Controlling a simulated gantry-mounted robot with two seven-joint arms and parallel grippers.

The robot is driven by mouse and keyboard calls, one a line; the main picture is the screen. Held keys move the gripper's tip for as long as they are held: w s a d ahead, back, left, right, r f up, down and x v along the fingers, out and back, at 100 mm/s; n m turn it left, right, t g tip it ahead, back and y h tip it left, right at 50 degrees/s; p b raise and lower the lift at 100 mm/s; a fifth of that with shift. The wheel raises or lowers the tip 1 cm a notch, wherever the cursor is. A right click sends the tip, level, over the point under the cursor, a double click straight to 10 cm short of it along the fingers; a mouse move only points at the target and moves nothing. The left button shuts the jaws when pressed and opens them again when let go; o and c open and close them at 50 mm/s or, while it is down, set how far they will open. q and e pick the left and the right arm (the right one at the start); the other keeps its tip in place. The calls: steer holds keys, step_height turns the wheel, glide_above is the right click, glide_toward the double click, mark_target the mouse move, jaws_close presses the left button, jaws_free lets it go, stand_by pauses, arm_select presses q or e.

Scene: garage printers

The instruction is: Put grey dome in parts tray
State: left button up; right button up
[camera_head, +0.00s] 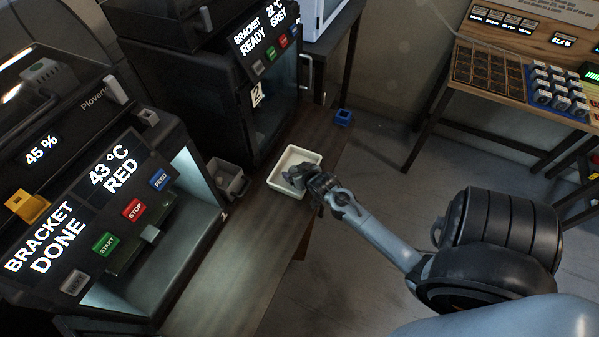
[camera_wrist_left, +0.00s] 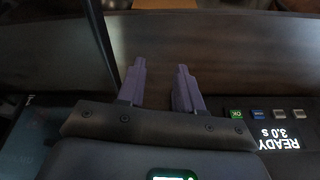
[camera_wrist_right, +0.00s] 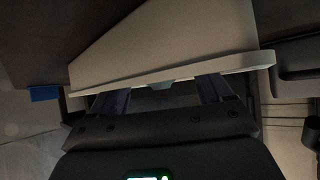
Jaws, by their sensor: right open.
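The white parts tray (camera_head: 308,155) stands on the brown bench near its right edge. My right gripper (camera_head: 296,177) reaches over the tray's near side, with its fingers at the tray. In the right wrist view its fingers (camera_wrist_right: 163,95) are apart, and the pale tray (camera_wrist_right: 170,40) hides their tips. A small grey-blue piece (camera_wrist_right: 172,86) shows under the tray rim between the fingers; it may be the grey dome, but I cannot tell. My left gripper (camera_wrist_left: 160,78) is open and empty in the left wrist view, above a dark surface.
A grey bin (camera_head: 228,180) stands left of the tray, between two printers. The left printer (camera_head: 95,190) reads BRACKET DONE, RED; the far one (camera_head: 225,90) reads BRACKET READY, GREY. A blue block (camera_head: 343,117) lies beyond the tray. Bare bench (camera_head: 225,265) lies nearer.

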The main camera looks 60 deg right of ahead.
steer(key=shift+s+a+r, duration=0.2)
steer(key=shift+s+r, duration=0.15)
steer(key=shift+r, duration=0.1)
steer(key=p+v, duration=0.3)
steer(key=v, duration=0.7)
steer(key=s+a+r+n+g+y, duration=0.1)
steer(key=s+a+r+n+y, duration=0.1)
steer(key=a, duration=0.6)
steer(key=s+a+r+n+g+y, duration=0.1)
steer(key=s+a+r+n+g, duration=0.1)
steer(key=a, duration=0.6)
steer(key=s+a+r+n+g+y, duration=0.2)
steer(key=s+a+n, duration=0.2)
steer(key=a, duration=0.4)
steer(key=shift+a+y, duration=0.3)
steer(key=shift+a, duration=0.05)
steer(key=shift+r, duration=0.2)
